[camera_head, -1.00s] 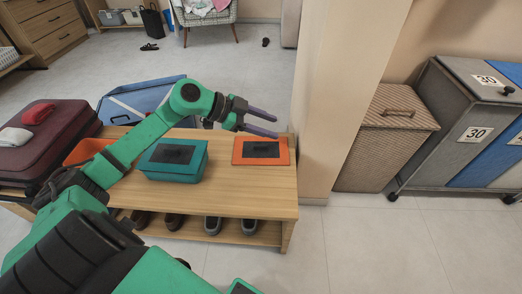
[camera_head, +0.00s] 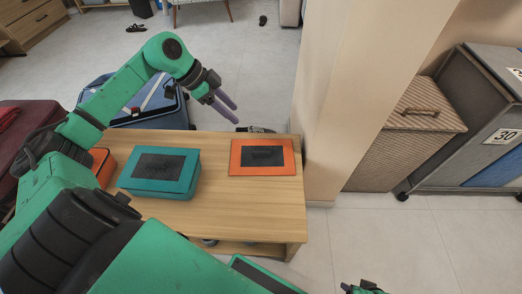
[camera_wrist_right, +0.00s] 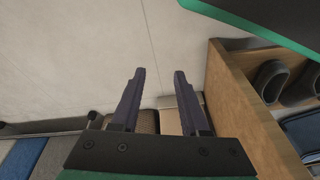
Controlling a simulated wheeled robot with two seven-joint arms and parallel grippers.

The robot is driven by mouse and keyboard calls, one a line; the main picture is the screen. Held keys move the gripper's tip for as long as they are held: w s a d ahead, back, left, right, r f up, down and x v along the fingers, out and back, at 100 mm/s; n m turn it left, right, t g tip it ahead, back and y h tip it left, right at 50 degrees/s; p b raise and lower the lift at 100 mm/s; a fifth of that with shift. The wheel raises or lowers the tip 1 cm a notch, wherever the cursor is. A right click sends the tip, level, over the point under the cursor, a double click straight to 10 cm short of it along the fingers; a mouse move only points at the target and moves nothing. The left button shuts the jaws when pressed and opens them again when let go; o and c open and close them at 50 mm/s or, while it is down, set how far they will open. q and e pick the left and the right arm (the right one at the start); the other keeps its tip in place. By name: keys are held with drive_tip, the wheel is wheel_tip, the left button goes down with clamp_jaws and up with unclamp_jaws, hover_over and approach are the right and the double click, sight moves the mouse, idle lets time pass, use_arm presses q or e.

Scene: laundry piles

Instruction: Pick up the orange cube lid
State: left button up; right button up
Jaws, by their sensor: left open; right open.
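The orange cube lid (camera_head: 262,157) lies flat at the right end of the wooden bench (camera_head: 240,215), with a black panel in its middle. My left gripper (camera_head: 236,114) is open and empty, with purple fingers beyond the bench's back edge, behind and left of the lid and apart from it. My right gripper shows only in part at the bottom of the head view (camera_head: 362,287). In the right wrist view (camera_wrist_right: 158,78) its fingers are apart with nothing between them, over the floor beside the bench end. The lid does not show there.
A teal box (camera_head: 160,174) with a black panel sits left of the lid, and an orange box (camera_head: 102,166) is partly hidden by my arm. A blue suitcase (camera_head: 150,98) is behind the bench. A beige pillar (camera_head: 340,100) rises right of it.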

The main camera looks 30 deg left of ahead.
use_arm(q)
wheel_tip(320, 180, down, 5)
drive_tip(key=b, duration=0.5)
use_arm(e)
drive_tip(key=w+a+r+t+y+b, duration=0.25)
drive_tip(key=w+a+r+t, duration=0.2)
drive_tip(key=a+r, duration=0.3)
use_arm(q)
drive_tip(key=b, duration=0.2)
approach(261, 152)
drive_tip(key=x, duration=0.3)
drive_tip(key=shift+w+f, duration=0.25)
drive_tip(key=shift+w, duration=0.05)
drive_tip(key=shift+d+f, duration=0.15)
drive_tip(key=shift+f, duration=0.1)
drive_tip(key=b+x, duration=0.2)
drive_tip(key=x, duration=0.3)
drive_tip(key=shift+d+b, duration=0.15)
drive_tip(key=shift+b, duration=0.25)
drive_tip(key=shift+r, duration=0.1)
use_arm(e)
drive_tip(key=a+f+t+y, duration=0.3)
drive_tip(key=a+f+t, duration=0.1)
drive_tip(key=a, duration=0.2)
drive_tip(key=shift+w+f, duration=0.2)
drive_tip(key=shift+w, duration=0.05)
use_arm(q)
clamp_jaws()
